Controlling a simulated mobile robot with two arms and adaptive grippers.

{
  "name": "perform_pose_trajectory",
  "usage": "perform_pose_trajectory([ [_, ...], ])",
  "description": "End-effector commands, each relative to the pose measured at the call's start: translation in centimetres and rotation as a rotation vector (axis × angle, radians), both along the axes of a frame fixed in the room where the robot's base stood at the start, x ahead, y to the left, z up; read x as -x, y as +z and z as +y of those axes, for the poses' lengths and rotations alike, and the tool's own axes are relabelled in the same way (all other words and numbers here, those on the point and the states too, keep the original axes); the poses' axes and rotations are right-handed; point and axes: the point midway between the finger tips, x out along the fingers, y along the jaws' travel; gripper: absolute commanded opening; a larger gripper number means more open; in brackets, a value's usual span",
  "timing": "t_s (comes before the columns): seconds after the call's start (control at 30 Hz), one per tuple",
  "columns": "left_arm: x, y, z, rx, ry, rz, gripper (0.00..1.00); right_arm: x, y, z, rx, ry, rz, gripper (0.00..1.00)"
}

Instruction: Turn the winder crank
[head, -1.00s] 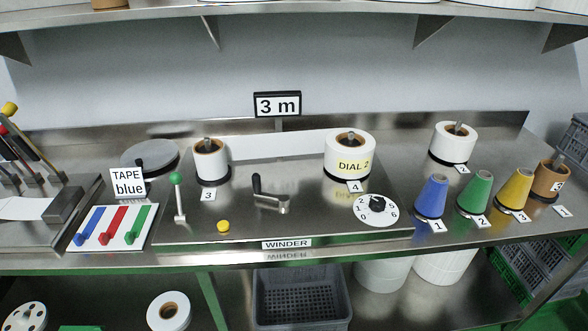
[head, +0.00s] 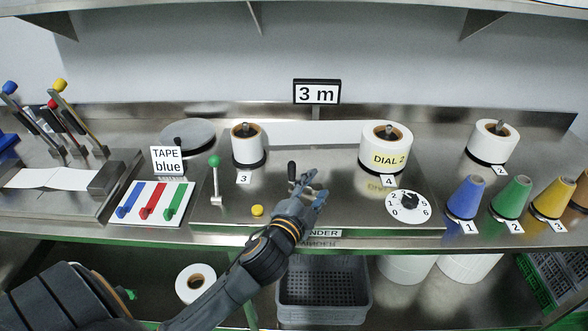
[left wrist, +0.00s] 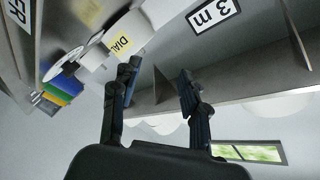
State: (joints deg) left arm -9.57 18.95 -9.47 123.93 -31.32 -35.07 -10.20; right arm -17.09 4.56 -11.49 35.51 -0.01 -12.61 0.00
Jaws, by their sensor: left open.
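The winder crank has a black upright handle (head: 292,171) that shows just behind and left of my left gripper in the head view. My gripper and forearm hide most of the crank arm. My left gripper (head: 314,184) is open over the winder plate, its fingers close to the crank; I cannot tell whether they touch it. In the left wrist view the two fingers (left wrist: 160,72) are spread with nothing between them, and the crank does not show there. My right gripper is not in view.
The winder holds paper rolls (head: 247,152) and (head: 386,145), a green-knobbed lever (head: 215,175), a yellow button (head: 257,211) and a dial (head: 408,205). A "3 m" sign (head: 317,92) stands behind. Thread cones (head: 466,196) stand at right. A shelf (head: 200,18) hangs above.

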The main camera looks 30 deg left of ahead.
Motion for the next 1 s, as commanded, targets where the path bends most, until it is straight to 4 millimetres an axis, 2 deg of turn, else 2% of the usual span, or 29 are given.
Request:
perform_pose_trajectory([
  [0.1,-2.9,5.2,-1.3,-0.218,-0.109,-0.197,0.45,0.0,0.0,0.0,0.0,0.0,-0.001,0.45],
  [0.2,-4.7,9.6,-3.6,-0.465,-0.231,-0.379,0.45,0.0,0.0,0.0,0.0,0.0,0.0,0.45],
  [0.3,-5.6,12.5,-6.3,-0.729,-0.366,-0.535,0.45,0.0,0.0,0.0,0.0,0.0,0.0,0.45],
  [0.43,-6.3,13.7,-9.1,-1.083,-0.557,-0.681,0.45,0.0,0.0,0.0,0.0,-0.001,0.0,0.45],
  [0.57,-6.9,12.4,-9.9,-1.431,-0.767,-0.746,0.45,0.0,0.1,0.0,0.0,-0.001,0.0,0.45],
  [0.67,-7.5,10.4,-8.4,-1.685,-0.946,-0.735,0.45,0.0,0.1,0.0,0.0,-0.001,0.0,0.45],
  [0.77,-8.1,8.4,-5.0,-1.909,-1.14,-0.659,0.45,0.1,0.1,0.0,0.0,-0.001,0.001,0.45],
  [0.87,-8.1,6.9,0.1,-2.084,-1.347,-0.525,0.45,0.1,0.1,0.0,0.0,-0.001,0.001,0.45],
  [0.9,-8.0,6.5,2.4,-2.134,-1.428,-0.46,0.45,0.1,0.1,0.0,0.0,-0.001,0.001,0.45],
  [1.0,-7.0,6.3,7.8,-2.205,-1.609,-0.29,0.45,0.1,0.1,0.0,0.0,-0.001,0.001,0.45],
])
